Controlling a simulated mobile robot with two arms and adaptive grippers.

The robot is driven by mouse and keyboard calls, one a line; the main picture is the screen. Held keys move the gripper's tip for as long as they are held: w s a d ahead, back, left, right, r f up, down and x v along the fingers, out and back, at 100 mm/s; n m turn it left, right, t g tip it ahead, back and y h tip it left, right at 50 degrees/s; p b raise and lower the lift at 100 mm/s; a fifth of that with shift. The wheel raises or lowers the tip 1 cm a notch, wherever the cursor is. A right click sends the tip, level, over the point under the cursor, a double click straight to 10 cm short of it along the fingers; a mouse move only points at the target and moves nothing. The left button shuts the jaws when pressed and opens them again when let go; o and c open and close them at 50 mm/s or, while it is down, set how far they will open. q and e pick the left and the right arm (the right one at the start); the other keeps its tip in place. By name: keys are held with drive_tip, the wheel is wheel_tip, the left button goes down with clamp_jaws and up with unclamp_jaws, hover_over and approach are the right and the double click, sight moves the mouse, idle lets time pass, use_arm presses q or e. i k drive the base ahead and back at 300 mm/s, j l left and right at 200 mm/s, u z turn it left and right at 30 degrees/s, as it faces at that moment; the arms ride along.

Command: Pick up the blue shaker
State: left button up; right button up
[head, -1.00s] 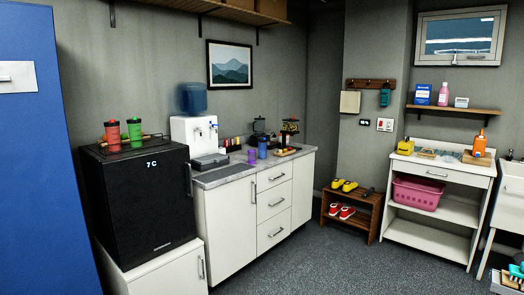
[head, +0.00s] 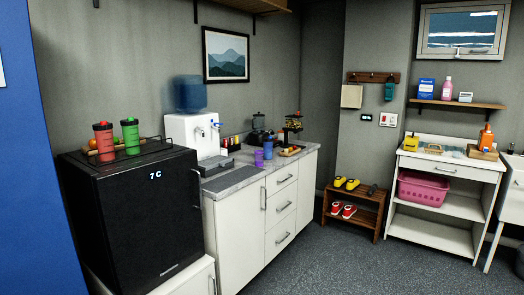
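A blue shaker (head: 268,149) stands upright on the grey counter (head: 232,182), right of the water dispenser (head: 204,141). A shorter purple cup (head: 259,159) stands close beside it on the left, a little nearer. It is too small to tell whether they touch. A red shaker (head: 104,142) and a green shaker (head: 131,136) stand in a rack on top of the black mini fridge (head: 130,215). Neither of my grippers shows in the head view.
A blender (head: 257,132) and a small wooden tray (head: 290,151) with items are farther along the counter. A shoe rack (head: 352,213) and a white shelf unit (head: 435,205) with a pink basket (head: 423,188) stand right. The grey floor (head: 330,260) before the counter is clear.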

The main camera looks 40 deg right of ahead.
sight(267, 146)
drive_tip(key=i+l+z, duration=0.1)
drive_tip(key=i+z, duration=0.65)
drive_tip(key=z, duration=0.15)
drive_tip(key=i+j+z, duration=0.15)
drive_tip(key=i+z, duration=0.3)
drive_tip(key=k, duration=0.05)
